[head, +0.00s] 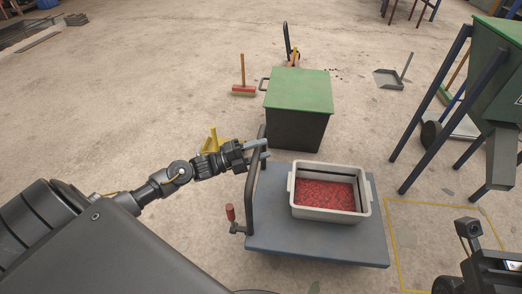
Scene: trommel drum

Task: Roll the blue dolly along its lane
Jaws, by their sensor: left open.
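The blue-grey dolly (272,229) stands in front of me, a little right of centre. Its dark push handle (250,196) rises at its left edge, and a red-gripped lever (230,212) sticks up beside that edge. A light grey crate (329,217) filled with red pieces sits on the deck. My left gripper (263,149) is open at the top of the handle; I cannot tell whether the fingers touch the bar or are around it.
A dark bin with a green lid (298,90) stands just behind the dolly. A yellow floor outline (392,248) lies to its right. A green hopper machine (490,70) on blue legs stands at the right. A red broom (243,90) and dustpan (388,79) are farther back.

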